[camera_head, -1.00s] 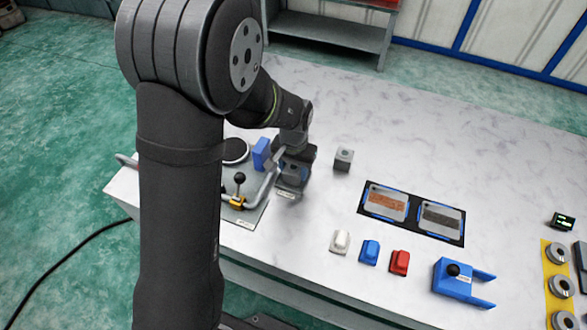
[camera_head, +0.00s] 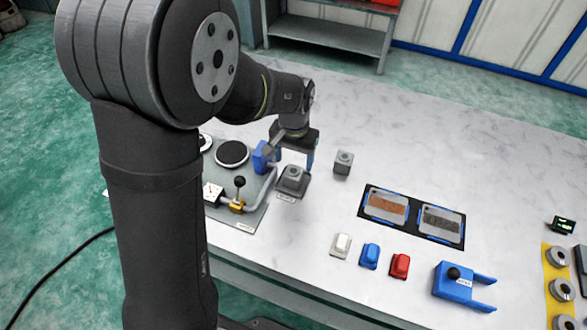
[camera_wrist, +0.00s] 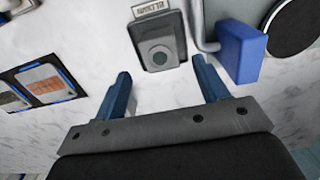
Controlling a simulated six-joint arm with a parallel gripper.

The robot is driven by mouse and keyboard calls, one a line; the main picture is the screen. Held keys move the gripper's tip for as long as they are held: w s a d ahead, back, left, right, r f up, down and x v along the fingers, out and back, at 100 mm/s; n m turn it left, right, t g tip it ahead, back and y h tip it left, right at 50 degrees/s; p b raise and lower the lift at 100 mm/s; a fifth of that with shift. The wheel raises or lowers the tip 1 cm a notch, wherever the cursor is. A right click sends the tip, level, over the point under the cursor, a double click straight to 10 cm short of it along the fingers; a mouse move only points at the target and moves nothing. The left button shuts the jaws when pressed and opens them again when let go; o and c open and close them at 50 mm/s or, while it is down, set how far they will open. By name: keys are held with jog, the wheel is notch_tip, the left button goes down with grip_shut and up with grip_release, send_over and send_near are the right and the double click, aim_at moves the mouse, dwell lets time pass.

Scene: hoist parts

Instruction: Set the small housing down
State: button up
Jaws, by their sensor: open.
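A small grey housing (camera_head: 292,174) with a round feature on top stands upright on a dark labelled pad (camera_head: 296,194). In the wrist view, the housing (camera_wrist: 159,42) lies just beyond my fingertips, with the pad's label (camera_wrist: 150,8) at its far side. My gripper (camera_head: 288,158) is open and empty, above and behind the housing in the head view. In the wrist view its two blue fingers are spread wide, with bare table between them, and neither touches the housing.
A blue block (camera_head: 260,156) and a bent grey pipe stand close left of the housing, beside a black disc (camera_head: 232,153). A small grey cube (camera_head: 343,162) stands to the right. Framed panels (camera_head: 413,215) and coloured pieces lie further right. The table behind is clear.

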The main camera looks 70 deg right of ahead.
aim_at(294, 170)
notch_tip(294, 170, up, 6)
jog(key=shift+f, duration=0.25)
jog(key=shift+f, duration=4.15)
